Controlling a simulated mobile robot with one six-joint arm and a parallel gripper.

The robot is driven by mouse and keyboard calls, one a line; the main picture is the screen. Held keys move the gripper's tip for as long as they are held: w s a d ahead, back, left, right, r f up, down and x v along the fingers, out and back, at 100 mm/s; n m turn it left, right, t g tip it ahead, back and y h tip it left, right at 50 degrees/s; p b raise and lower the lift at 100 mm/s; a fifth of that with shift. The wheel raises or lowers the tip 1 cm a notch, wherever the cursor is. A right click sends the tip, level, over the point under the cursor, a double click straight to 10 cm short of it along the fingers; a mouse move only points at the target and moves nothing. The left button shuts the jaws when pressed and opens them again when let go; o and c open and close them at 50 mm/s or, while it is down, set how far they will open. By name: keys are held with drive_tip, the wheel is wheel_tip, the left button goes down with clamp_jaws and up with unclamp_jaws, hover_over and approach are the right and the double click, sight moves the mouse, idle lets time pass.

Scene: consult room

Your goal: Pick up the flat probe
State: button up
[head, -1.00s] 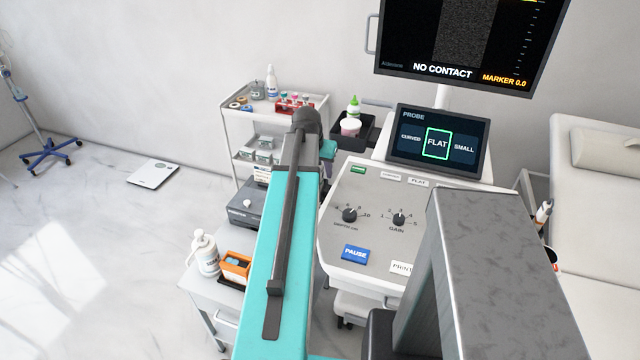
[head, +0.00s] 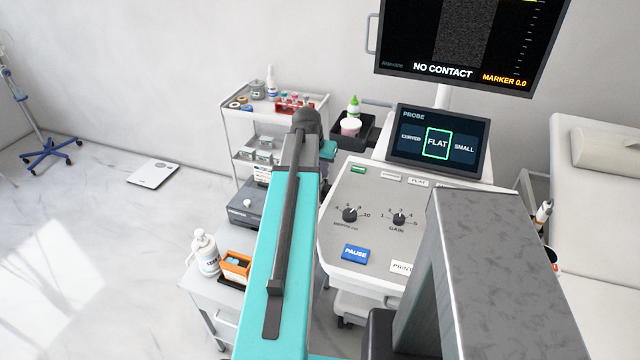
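The probe screen (head: 437,143) on the ultrasound machine has FLAT outlined in green, between CURVED and SMALL. At the machine's right side, a white probe-like piece (head: 543,211) stands in a holder. Below it another dark and white piece with a red-orange part (head: 553,260) shows, partly hidden behind my grey column. I cannot tell which of these is the flat probe. My teal arm reaches forward left of the control panel. My gripper is not visible.
The control panel (head: 340,232) has knobs and a blue PAUSE button (head: 355,253). The monitor (head: 462,45) reads NO CONTACT. A white cart (head: 232,122) with bottles stands behind. A side table (head: 205,290) holds a pump bottle (head: 204,254). A couch (head: 595,235) is at right.

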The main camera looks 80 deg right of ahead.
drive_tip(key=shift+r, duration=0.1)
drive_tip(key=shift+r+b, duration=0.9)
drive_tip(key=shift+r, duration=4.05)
